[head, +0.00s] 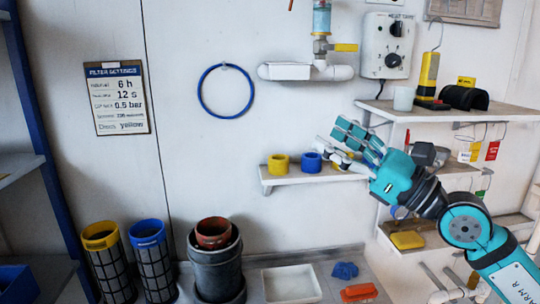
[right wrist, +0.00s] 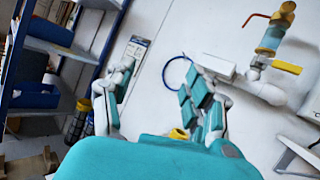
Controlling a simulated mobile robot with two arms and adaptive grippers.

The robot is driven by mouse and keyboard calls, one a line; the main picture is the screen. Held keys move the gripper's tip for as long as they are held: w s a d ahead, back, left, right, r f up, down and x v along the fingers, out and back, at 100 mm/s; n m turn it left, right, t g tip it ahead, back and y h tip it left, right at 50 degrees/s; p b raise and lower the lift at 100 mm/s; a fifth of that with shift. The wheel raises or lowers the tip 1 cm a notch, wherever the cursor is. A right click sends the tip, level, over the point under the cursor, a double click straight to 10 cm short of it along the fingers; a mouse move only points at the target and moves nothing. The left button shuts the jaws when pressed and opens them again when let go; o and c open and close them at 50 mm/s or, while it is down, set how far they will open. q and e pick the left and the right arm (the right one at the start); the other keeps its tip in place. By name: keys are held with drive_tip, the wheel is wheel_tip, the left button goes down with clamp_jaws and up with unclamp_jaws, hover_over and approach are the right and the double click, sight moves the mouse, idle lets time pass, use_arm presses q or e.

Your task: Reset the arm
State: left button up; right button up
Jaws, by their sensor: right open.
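My right arm comes in from the lower right in the head view. Its teal and white gripper (head: 332,138) is raised in front of the wall, with its fingers pointing up and left, near the small shelf with the rings. The gripper also shows in the right wrist view (right wrist: 157,78), where its two fingers stand apart with nothing between them. It is open and empty. My left gripper is in neither view.
A small shelf (head: 325,174) holds a yellow ring (head: 278,164) and a blue ring (head: 312,162). A wall shelf (head: 450,113) is at right. Filter cartridges (head: 109,262) and buckets (head: 217,264) stand below, beside a white tray (head: 291,284). Blue racks (right wrist: 75,52) stand at left.

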drive_tip(key=s+d+f+n+t+h, duration=0.1)
drive_tip(key=d+f+n+h, duration=0.5)
drive_tip(key=f+n, duration=0.4)
drive_tip(key=s+d+f+n+t+h, duration=0.15)
drive_tip(key=d+f+n+h, duration=0.25)
drive_tip(key=f+n+h, duration=0.6)
drive_tip(key=s+d+f+n+t+h, duration=0.1)
drive_tip(key=d+f+n+t+h, duration=0.1)
drive_tip(key=d+f+n+h, duration=0.6)
drive_tip(key=s+a+f+g+y, duration=0.2)
drive_tip(key=s+f+g, duration=0.25)
drive_tip(key=f, duration=0.35)
drive_tip(key=s+a+f+g+y, duration=0.1)
drive_tip(key=s+a+f+g, duration=0.15)
drive_tip(key=s+f, duration=0.4)
drive_tip(key=s+a+f+m+g+y, duration=0.35)
drive_tip(key=s+f+g, duration=0.35)
drive_tip(key=s+f, duration=0.6)
drive_tip(key=s+f+g, duration=0.1)
drive_tip(key=s+f, duration=0.1)
drive_tip(key=f, duration=1.1)
drive_tip(key=s+f+g, duration=0.1)
drive_tip(key=s+f, duration=0.1)
drive_tip(key=f, duration=1.1)
drive_tip(key=s+d+f, duration=0.2)
drive_tip(key=s+f, duration=1.2)
drive_tip(key=s, duration=0.1)
drive_tip(key=shift+s+d+n+g+h, duration=0.15)
drive_tip(key=shift+d+n+g+h, duration=0.2)
drive_tip(key=shift+n, duration=0.1)
